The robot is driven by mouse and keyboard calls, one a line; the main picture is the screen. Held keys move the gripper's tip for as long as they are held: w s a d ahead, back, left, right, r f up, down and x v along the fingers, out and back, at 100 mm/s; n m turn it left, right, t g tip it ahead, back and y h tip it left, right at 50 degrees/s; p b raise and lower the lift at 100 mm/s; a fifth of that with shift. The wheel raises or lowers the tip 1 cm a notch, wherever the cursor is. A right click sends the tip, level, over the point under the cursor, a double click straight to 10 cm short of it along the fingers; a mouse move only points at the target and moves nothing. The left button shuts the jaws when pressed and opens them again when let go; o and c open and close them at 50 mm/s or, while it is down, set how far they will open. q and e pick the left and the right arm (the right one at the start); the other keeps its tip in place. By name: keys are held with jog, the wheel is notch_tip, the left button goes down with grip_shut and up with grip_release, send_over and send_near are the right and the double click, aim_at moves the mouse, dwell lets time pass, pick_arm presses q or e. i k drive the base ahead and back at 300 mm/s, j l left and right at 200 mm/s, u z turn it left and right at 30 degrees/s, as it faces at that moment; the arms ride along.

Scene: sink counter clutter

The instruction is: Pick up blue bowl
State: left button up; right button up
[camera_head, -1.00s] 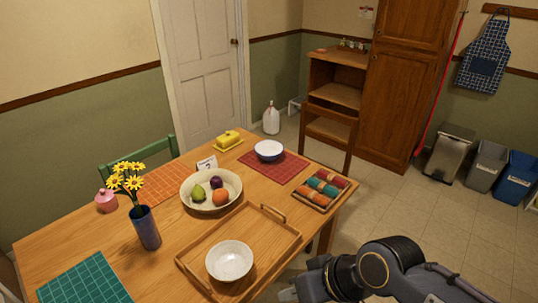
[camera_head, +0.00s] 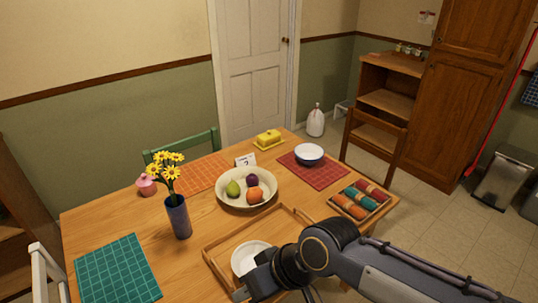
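The blue bowl (camera_head: 309,154), blue outside and white inside, sits upright on a red placemat (camera_head: 318,176) at the table's far right. My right arm comes in from the lower right. My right gripper (camera_head: 240,293) is over the near part of the wooden tray, well apart from the blue bowl. Its fingers are mostly hidden by the wrist and the picture's lower edge. My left gripper is not in view.
A white bowl (camera_head: 246,258) in the wooden tray (camera_head: 222,238) is partly hidden by my arm. A fruit bowl (camera_head: 232,200), a flower vase (camera_head: 178,217), a napkin-roll box (camera_head: 346,209) and a yellow butter dish (camera_head: 268,139) stand on the table.

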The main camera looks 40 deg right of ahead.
aim_at(308, 154)
jog(key=l+u, duration=0.35)
jog(key=k+l+u, duration=0.15)
jog(key=l+u, duration=0.15)
jog(key=k+l+u, duration=0.2)
jog(key=l+u, duration=0.15)
jog(key=k+l+u, duration=0.2)
jog(key=k+l, duration=0.3)
jog(key=l, duration=0.35)
jog(key=k+l+u, duration=0.15)
jog(key=k+l, duration=0.35)
jog(key=l, duration=0.25)
jog(key=k+l+u, duration=0.2)
jog(key=k+l, duration=0.4)
jog(key=l, duration=0.65)
